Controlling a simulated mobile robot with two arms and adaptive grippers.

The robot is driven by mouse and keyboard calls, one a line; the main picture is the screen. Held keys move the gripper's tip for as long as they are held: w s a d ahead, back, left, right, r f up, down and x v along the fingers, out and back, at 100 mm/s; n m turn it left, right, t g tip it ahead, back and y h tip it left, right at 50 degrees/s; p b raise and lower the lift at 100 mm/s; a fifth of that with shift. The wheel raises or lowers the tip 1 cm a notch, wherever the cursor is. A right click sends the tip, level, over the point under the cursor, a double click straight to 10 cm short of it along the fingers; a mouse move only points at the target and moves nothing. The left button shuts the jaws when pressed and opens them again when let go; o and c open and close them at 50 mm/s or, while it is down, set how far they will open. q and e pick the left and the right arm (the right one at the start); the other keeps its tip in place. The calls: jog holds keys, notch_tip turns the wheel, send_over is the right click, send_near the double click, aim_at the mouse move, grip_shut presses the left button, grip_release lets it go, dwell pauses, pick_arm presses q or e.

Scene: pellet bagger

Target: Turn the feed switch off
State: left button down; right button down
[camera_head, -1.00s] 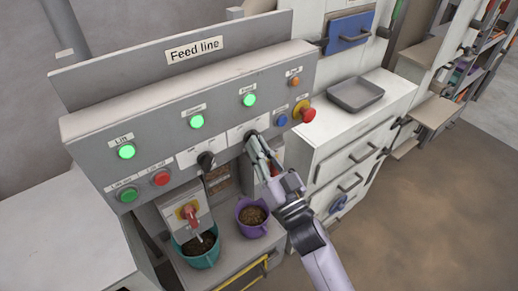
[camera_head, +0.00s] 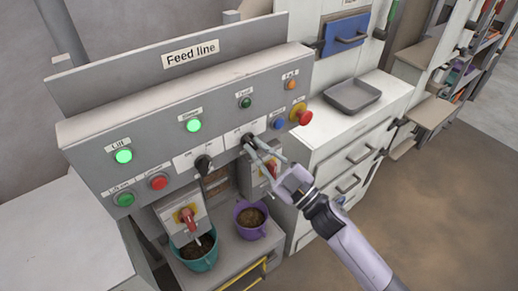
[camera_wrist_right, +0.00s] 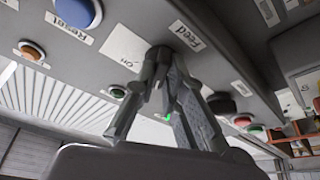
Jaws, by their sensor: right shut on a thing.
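The feed switch (camera_head: 247,138) is a small black rotary knob on the white plate of the grey Feed line panel (camera_head: 95,140). My right gripper (camera_head: 255,149) is shut on this knob, its fingertips covering much of it. In the right wrist view, the fingertips (camera_wrist_right: 160,88) close around the black knob (camera_wrist_right: 157,57) beside the "Feed" label (camera_wrist_right: 187,36). The knob's exact pointing is hard to read behind the fingers. The Feed lamp (camera_head: 245,102) above it is dark green and unlit. My left gripper is not in view.
A second black knob (camera_head: 203,163) sits left of the feed switch. Two green lamps (camera_head: 123,156) (camera_head: 193,125) are lit. A blue button (camera_head: 278,124) and a red mushroom button (camera_head: 303,117) are close on the right. A teal bucket (camera_head: 197,260) and purple bucket (camera_head: 250,230) stand below.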

jog(key=shift+w+r+n, duration=0.1)
jog(key=shift+r+n, duration=0.2)
jog(key=shift+r, duration=0.15)
jog(key=c, duration=1.8)
grip_release()
jog(key=shift+o, duration=0.7)
jog(key=shift+a+f, duration=0.1)
jog(key=shift+f, duration=0.05)
jog(key=shift+a, duration=0.1)
jog(key=shift+s+d+f, duration=0.25)
jog(key=shift+d+f, duration=0.1)
jog(key=v, duration=1.1)
jog(key=shift+w+d, duration=0.1)
